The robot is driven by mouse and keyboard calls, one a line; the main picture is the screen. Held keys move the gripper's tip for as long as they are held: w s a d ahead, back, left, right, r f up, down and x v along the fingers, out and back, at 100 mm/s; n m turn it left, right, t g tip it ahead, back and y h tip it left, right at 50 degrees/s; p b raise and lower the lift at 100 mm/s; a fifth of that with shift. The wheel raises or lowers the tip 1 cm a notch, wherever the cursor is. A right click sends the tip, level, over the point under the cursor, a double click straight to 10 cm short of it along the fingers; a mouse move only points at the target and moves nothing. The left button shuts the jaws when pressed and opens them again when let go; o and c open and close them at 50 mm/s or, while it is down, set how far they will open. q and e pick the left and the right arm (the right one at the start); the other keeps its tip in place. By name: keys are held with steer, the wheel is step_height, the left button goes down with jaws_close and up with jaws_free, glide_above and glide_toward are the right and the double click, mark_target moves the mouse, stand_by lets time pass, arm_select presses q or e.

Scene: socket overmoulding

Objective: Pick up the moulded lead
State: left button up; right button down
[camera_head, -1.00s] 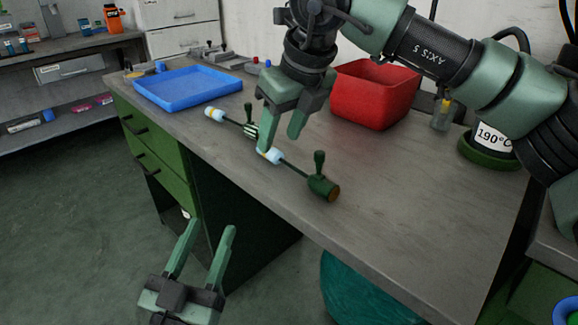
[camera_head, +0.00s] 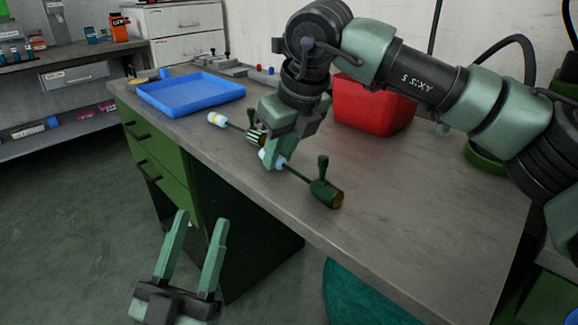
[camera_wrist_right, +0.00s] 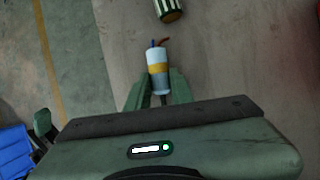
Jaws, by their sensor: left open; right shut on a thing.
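Two leads lie in line along the table's front edge. The near lead has a dark green moulded body with an upright stub (camera_head: 325,192), a thin cable and a pale blue sleeve (camera_wrist_right: 157,70) with a yellow band and bare wire ends. My right gripper (camera_head: 275,160) points down and is shut on this lead at its sleeve end; the fingers partly hide the grip. The far lead has a striped green and white body (camera_head: 256,136) and a pale sleeve (camera_head: 217,119). My left gripper (camera_head: 196,220) is open and empty, in front of the table over the floor.
A blue tray (camera_head: 190,94) stands at the table's far left, with metal fixtures (camera_head: 220,62) behind it. A red bin (camera_head: 372,108) stands behind my right gripper. The table's right front (camera_head: 430,210) is clear. Green drawers (camera_head: 160,160) are below the left end.

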steer(key=shift+r, duration=0.1)
steer(key=shift+r, duration=0.2)
step_height(320, 180, up, 5)
steer(key=shift+p, duration=0.95)
arm_select(q)
step_height(320, 180, down, 14)
steer(key=w+a+g+y+p, duration=0.2)
steer(key=w+g+y, duration=0.1)
steer(key=g, duration=0.6)
steer(key=s+a+f+g+y+p, duration=0.2)
steer(key=s+a+f+g+p, duration=0.1)
steer(key=s+f+g, duration=0.5)
steer(key=s+a+f, duration=0.1)
steer(key=s+f, duration=0.2)
steer(key=f, duration=0.1)
steer(key=shift+f+n+g+y, duration=0.2)
steer(key=shift+n+g+y, duration=0.1)
steer(key=shift+n+g, duration=0.1)
arm_select(e)
step_height(320, 180, up, 14)
steer(key=shift+r, duration=0.25)
arm_select(q)
steer(key=shift+s, duration=0.1)
